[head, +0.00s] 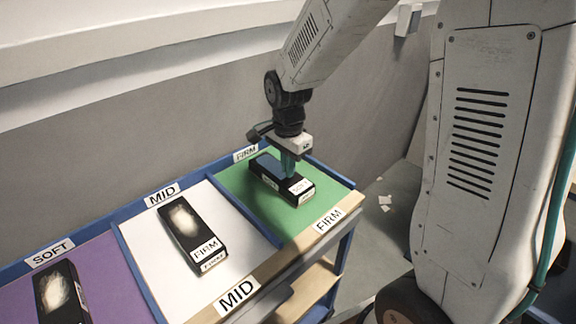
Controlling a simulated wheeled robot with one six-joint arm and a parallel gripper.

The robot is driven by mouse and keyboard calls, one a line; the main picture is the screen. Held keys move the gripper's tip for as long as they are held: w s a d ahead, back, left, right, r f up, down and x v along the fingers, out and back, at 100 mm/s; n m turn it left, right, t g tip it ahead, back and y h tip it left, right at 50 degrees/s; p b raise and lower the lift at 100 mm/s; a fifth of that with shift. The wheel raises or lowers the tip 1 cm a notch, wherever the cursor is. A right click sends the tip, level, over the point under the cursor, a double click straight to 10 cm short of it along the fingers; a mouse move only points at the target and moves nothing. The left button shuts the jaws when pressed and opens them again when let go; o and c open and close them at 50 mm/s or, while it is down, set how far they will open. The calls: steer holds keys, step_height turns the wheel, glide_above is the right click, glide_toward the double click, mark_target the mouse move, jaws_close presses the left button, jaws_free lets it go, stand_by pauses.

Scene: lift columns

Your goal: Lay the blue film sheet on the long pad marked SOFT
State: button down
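The long black pad marked SOFT (302,187) lies in the green bay on the right of the bench. The blue film sheet (267,165) shows as a blue patch over the far left part of this pad's top. I cannot tell whether it lies flat or touches the pad all over. My gripper (288,172) points down at the pad, its teal fingers at the sheet's right edge, close above or touching the pad top. The fingers overlap in this view, so their opening and any grip on the sheet are hidden.
A black pad marked FIRM (193,235), with a pale fluffy patch, lies in the white bay marked MID. Another black pad (60,293) lies in the purple bay marked SOFT. Blue dividers separate the bays. A grey wall (120,150) stands behind; paper scraps (384,201) lie to the right.

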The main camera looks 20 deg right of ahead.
steer(key=shift+f, duration=0.1)
stand_by(0.3)
steer(key=c, duration=1.1)
jaws_free()
steer(key=shift+r, duration=3.8)
